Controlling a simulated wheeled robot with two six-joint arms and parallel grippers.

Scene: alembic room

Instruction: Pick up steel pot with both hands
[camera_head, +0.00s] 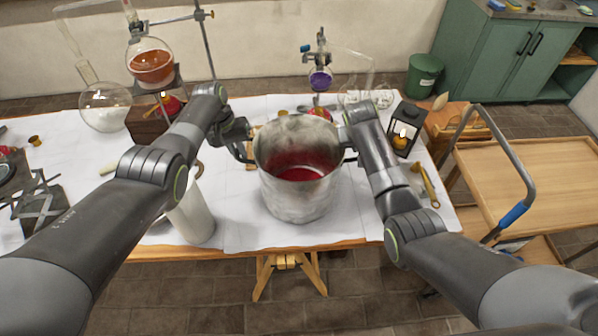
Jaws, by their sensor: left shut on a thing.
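The steel pot (298,200) is a large, upright, scuffed grey vessel with red inside, near the front middle of the white-covered table. I cannot tell whether its base touches the cloth. My left gripper (240,142) is at the pot's left side, shut on its left handle. A small dark part of the right handle (350,159) shows beside that arm.
A white cylinder (195,218) stands left of the pot, close to my left arm. Glassware with an orange flask (150,66) and a purple flask (320,79) stands behind. A dark lantern (403,130) is at right. A wooden cart (530,178) stands beside the table.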

